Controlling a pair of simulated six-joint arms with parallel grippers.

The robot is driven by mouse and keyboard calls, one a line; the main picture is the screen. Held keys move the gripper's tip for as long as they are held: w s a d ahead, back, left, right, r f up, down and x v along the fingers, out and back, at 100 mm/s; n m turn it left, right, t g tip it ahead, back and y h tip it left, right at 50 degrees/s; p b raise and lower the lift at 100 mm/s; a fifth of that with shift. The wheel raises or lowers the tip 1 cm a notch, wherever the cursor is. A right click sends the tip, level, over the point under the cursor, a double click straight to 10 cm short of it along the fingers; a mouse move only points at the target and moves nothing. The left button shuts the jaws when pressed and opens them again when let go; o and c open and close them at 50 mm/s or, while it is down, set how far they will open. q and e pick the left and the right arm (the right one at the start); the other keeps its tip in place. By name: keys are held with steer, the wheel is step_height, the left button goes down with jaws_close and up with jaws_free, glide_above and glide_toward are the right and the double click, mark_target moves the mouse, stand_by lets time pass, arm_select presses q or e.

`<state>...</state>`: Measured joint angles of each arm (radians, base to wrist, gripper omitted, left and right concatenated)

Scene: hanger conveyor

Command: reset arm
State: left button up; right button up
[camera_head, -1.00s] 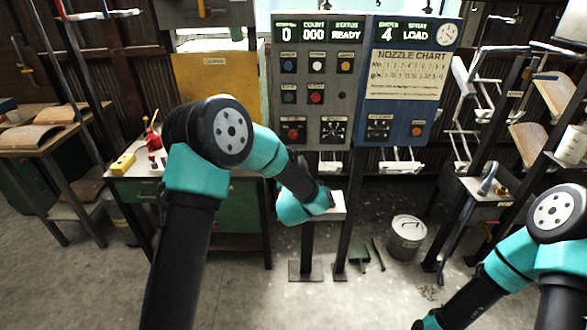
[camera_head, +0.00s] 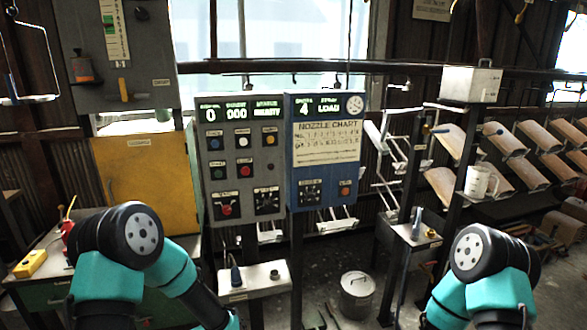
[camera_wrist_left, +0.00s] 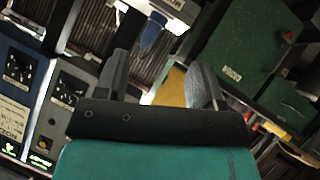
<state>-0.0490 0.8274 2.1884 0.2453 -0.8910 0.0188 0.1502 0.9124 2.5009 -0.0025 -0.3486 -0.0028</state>
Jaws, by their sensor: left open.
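My left gripper (camera_wrist_left: 162,85) shows in the left wrist view with its two dark fingers apart and nothing between them. In the head view my left arm bends down to the bottom edge, and its gripper is out of frame. My right arm shows at the lower right of the head view, but its gripper is hidden below the frame. The grey control panel (camera_head: 240,150) and the blue nozzle chart panel (camera_head: 325,155) stand ahead. They also show tilted at the left of the left wrist view.
A small stand (camera_head: 254,280) with a dark-handled tool is in front of the panels. A metal pail (camera_head: 357,292) sits on the floor. A yellow cabinet (camera_head: 140,180) is at left.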

arm_select(q)
steer(key=s+f+m+g+h, duration=0.1)
steer(key=s+f+g, duration=0.4)
steer(key=s, duration=0.8)
steer(key=s+f+m+g+h, duration=0.2)
steer(key=s+f+g, duration=0.3)
steer(key=s, duration=0.8)
step_height(320, 180, down, 3)
steer(key=shift+a+r+g, duration=0.1)
steer(key=shift+a+g, duration=0.15)
steer(key=shift+g, duration=0.05)
steer(key=shift+w, duration=0.1)
